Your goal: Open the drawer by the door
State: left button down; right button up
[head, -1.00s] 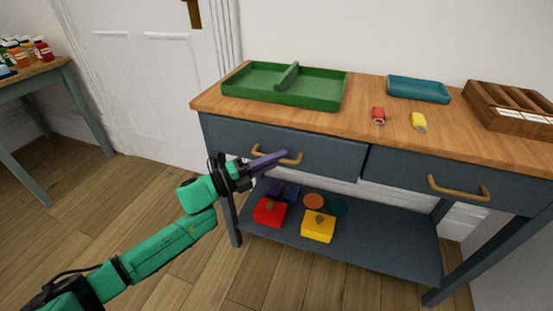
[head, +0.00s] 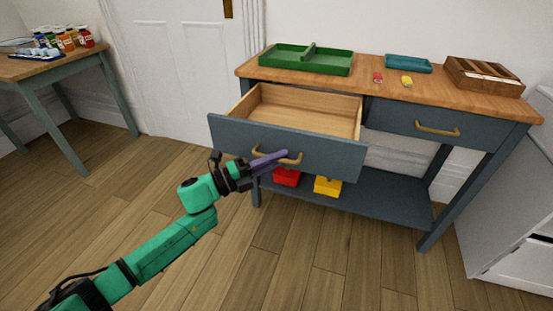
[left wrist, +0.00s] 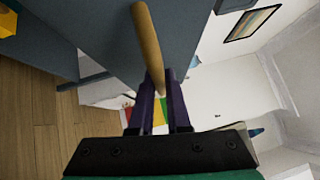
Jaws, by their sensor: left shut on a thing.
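The drawer by the door (head: 230,137) is pulled well out of the blue-grey sideboard, and its pale wooden inside (head: 306,114) looks empty where I can see it. My left gripper (head: 270,161) is at the drawer front, its purple fingers shut on the brass handle (head: 293,158). The left wrist view shows the handle (left wrist: 148,45) running in between the two fingers (left wrist: 160,108). The white door (head: 180,70) stands behind, to the left of the sideboard. My right gripper is in neither view.
The sideboard top (head: 390,92) holds a green tray (head: 325,68), a teal tray (head: 408,64), small red and yellow items and a wooden sorter (head: 484,76). The second drawer (head: 405,117) is shut. A side table (head: 50,66) with jars is at left. Floor in front is clear.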

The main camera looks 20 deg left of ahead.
pick_arm(q)
jog(key=shift+s, duration=0.2)
jog(key=shift+f, duration=0.15)
jog(key=c, duration=0.9)
grip_release()
jog(key=shift+s, duration=0.15)
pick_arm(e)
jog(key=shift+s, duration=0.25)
pick_arm(q)
jog(key=shift+a, duration=0.1)
jog(key=p+v, duration=0.1)
jog(key=v, duration=1.3)
jog(key=shift+s+a, duration=0.15)
jog(key=shift+s, duration=0.05)
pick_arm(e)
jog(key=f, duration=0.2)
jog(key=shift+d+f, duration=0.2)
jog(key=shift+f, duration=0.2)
